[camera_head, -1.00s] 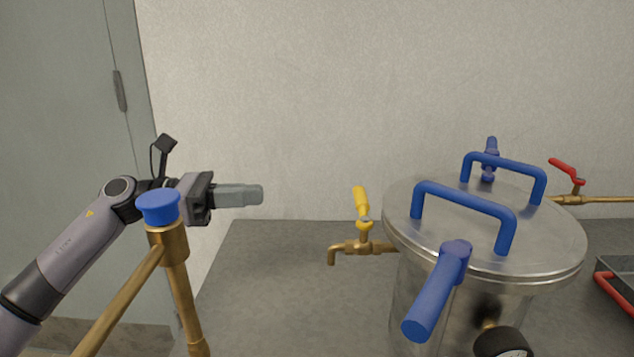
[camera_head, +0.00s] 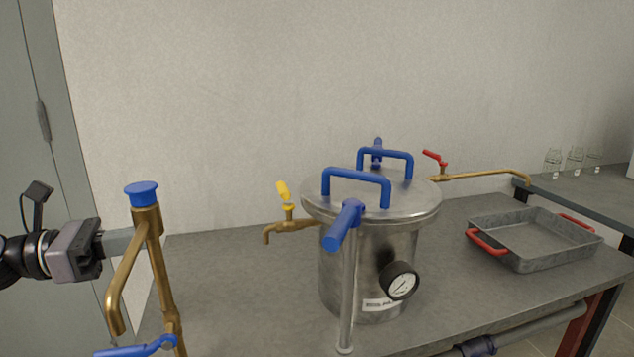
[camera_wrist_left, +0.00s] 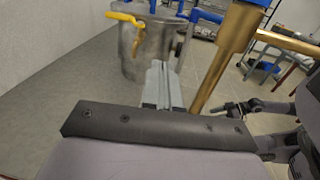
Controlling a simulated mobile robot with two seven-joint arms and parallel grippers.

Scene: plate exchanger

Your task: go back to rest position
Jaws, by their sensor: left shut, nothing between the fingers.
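My left gripper (camera_head: 122,242) is at the left edge of the head view, level and partly behind the brass pipe with the blue cap (camera_head: 146,212). In the left wrist view its grey fingers (camera_wrist_left: 162,88) are together with nothing between them. The fingers point toward the steel vessel and are apart from it. I cannot tell whether they touch the brass pipe.
The steel vessel (camera_head: 340,265) with blue handles stands on the grey bench. A yellow-handled tap (camera_head: 285,225) is on its left. A grey tray (camera_head: 530,256) with red handles is at right. Glasses (camera_head: 574,160) stand on the far bench.

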